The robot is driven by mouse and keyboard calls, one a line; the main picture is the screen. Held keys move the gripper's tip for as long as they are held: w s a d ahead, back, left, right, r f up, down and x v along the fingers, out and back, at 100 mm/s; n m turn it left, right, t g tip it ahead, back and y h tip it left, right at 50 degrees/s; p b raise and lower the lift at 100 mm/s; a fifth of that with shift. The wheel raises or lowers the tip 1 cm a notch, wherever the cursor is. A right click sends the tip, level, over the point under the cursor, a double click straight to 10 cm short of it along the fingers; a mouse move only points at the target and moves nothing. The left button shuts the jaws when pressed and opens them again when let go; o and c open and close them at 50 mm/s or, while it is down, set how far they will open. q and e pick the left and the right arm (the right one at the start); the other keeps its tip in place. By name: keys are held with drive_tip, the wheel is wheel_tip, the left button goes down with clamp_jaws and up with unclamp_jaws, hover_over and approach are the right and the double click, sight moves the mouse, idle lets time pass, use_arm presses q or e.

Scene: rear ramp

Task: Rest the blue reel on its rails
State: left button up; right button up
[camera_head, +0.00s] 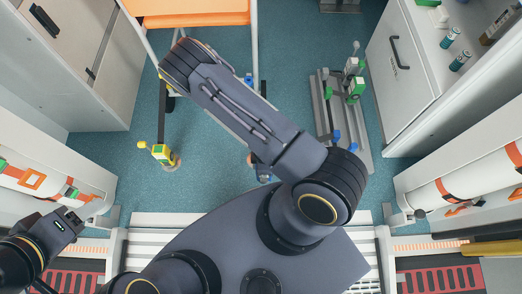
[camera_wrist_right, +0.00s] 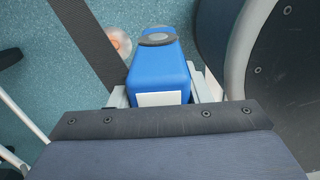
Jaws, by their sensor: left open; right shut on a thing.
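In the right wrist view a blue boxy body with a grey loop on top, which looks like the blue reel (camera_wrist_right: 158,70), sits between the fingers of my right gripper (camera_wrist_right: 160,95). The gripper is shut on it. A white label shows on its near face. In the head view my right arm covers most of the right gripper and what it holds. My left gripper (camera_head: 68,218) is at the lower left, open and empty, apart from everything. I cannot tell for sure which parts are the reel's rails.
A grey floor rack (camera_head: 325,100) with green and blue fittings stands at the right. An orange-topped stretcher (camera_head: 190,12) is at the back. Cabinets (camera_head: 80,60) line both sides. Open blue floor lies between.

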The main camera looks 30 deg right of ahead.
drive_tip(key=shift+s+a+r, duration=0.25)
drive_tip(key=shift+s+r, duration=0.1)
drive_tip(key=shift+s, duration=0.35)
drive_tip(key=shift+r, duration=0.1)
drive_tip(key=shift+r+p, duration=1.3)
drive_tip(key=shift+r, duration=0.1)
